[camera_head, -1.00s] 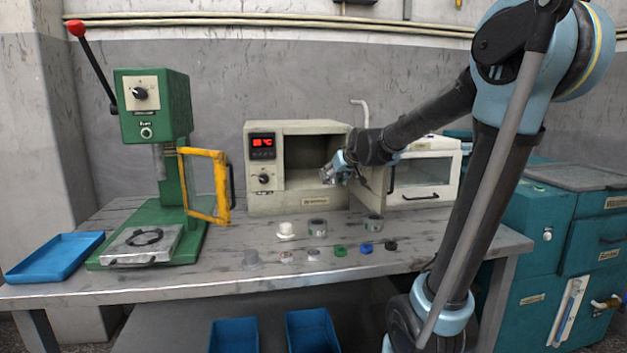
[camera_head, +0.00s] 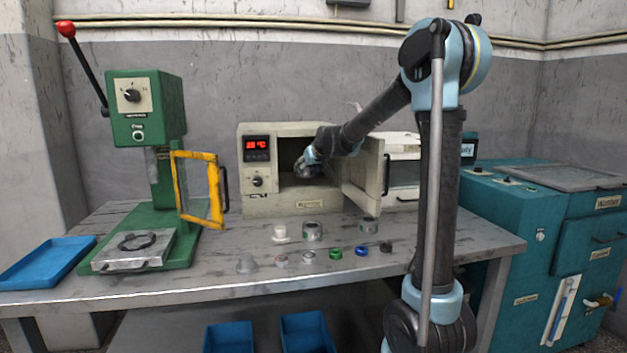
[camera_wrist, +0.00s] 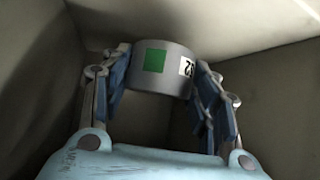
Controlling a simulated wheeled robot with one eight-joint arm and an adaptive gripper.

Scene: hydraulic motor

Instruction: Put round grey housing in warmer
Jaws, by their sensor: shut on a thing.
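The warmer (camera_head: 247,203) is a cream box on the bench with a red display; its door (camera_head: 361,172) stands open to the right. My gripper (camera_head: 307,168) reaches through the opening into the chamber. In the wrist view, my gripper (camera_wrist: 161,92) is shut on a round grey housing (camera_wrist: 168,57) with a green square and a white label marked 2. The housing is held between the two fingers, with chamber walls around it. Its underside and any contact with the chamber floor cannot be made out.
A green press (camera_head: 150,110) with an open yellow guard (camera_head: 222,190) stands left of the warmer. A blue tray (camera_head: 45,262) is at the bench's left end. My arm passes close to the open door.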

